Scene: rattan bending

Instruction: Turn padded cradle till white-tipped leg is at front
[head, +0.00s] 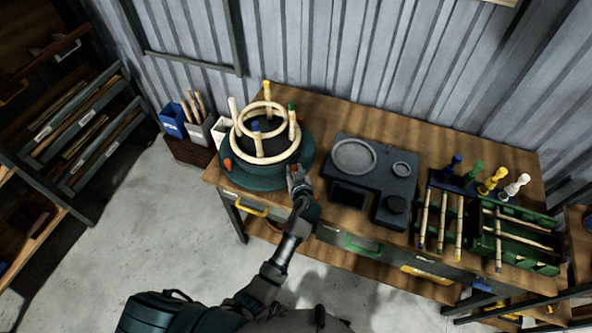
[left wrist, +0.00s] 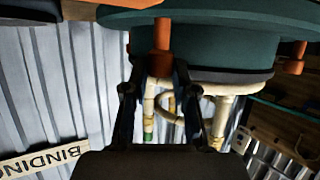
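The padded cradle is a round teal turntable (head: 248,183) with a dark pad, on the left part of the bench. A pale rattan frame (head: 288,147) stands on it, legs up. The white-tipped leg (head: 232,105) is at the left, the yellow tip at the back, the green tip at the right and the blue tip at the front. Orange pegs stick out of the rim. My left gripper (head: 297,178) is at the front-right peg (head: 293,168). The left wrist view shows its fingers (left wrist: 161,72) either side of that peg (left wrist: 161,35); firm contact is unclear. My right gripper is out of view.
A dark fixture block (head: 345,190) with round recesses stands right of the cradle. Farther right are a rack of coloured-handled tools (head: 480,178) and a green crate (head: 515,255) with rattan sticks. Small bins (head: 200,130) stand left of the bench.

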